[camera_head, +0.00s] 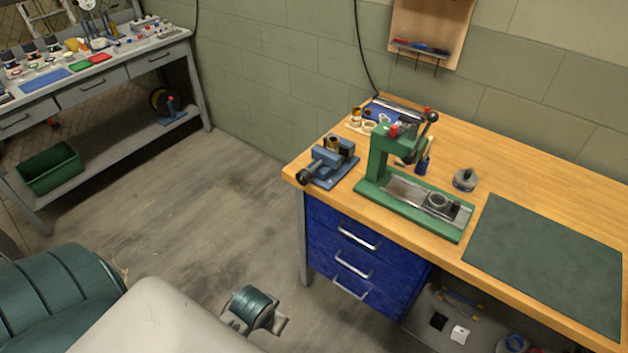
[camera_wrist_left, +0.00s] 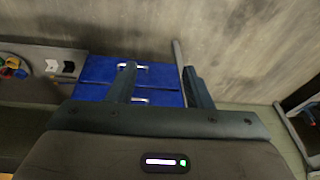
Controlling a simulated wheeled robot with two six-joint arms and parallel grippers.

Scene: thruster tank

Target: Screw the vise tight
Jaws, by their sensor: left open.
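The blue vise (camera_head: 328,164) sits at the left front corner of the wooden workbench in the head view. Its dark round screw end (camera_head: 304,177) faces left, near the bench edge. A brass-coloured cylinder (camera_head: 333,143) shows at its jaws; whether it is clamped I cannot tell. My left gripper (camera_wrist_left: 158,66) is open and empty in the left wrist view, its fingers seen against the blue drawers and floor. In the head view, my left arm is low in front of the bench, away from the vise, and its fingers are not clear. My right gripper is not in view.
A green press (camera_head: 380,155) stands right of the vise on the workbench (camera_head: 520,175). A green mat (camera_head: 550,255) lies farther right. Blue drawers (camera_head: 338,232) are under the vise. A grey bench (camera_head: 130,75) stands at the left, with open floor (camera_head: 220,190) between.

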